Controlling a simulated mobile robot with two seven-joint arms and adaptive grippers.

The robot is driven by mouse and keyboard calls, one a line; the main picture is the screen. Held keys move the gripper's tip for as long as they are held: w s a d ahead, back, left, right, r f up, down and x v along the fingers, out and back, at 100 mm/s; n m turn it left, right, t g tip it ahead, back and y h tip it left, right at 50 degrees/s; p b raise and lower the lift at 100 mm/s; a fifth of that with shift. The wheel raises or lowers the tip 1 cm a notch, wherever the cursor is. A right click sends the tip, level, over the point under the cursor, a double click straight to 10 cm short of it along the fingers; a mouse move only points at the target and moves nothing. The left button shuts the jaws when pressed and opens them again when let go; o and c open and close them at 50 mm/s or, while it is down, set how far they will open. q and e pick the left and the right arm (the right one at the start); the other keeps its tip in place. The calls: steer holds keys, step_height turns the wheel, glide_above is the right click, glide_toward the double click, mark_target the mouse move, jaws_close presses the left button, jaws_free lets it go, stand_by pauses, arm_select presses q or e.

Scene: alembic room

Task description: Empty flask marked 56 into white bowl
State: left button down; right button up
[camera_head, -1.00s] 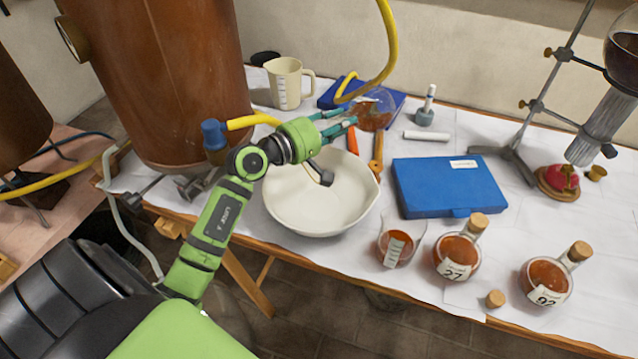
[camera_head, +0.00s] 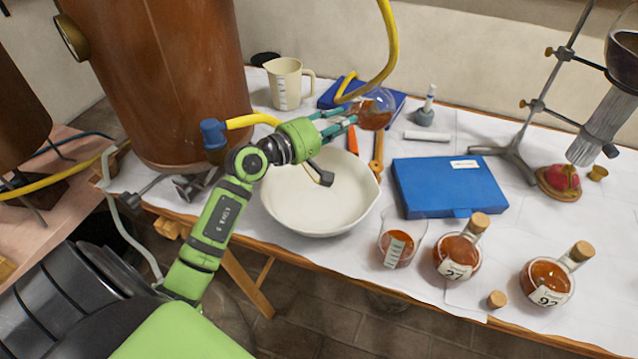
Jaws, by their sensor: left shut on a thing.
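My left gripper (camera_head: 340,120) is green and reaches over the back of the white bowl (camera_head: 290,210). It is shut on a round glass flask (camera_head: 374,108) with amber-brown liquid, just beyond the bowl's back right rim. The flask lies tilted on its side, and its neck is hidden in the fingers. No number shows on it. The bowl looks empty, with a pouring lip at its right. My right gripper is not in view.
A beaker (camera_head: 397,246), a flask marked 27 (camera_head: 457,256) and a flask marked 92 (camera_head: 546,282) stand along the front edge, with a loose cork (camera_head: 496,299). A blue case (camera_head: 448,187) lies right of the bowl. A large copper vessel (camera_head: 160,80) stands left.

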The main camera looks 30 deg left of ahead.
arm_select(q)
steer(key=shift+s+r+t+b, duration=0.15)
steer(key=shift+t+b, duration=0.45)
steer(key=shift+b, duration=1.8)
stand_by(5.6)
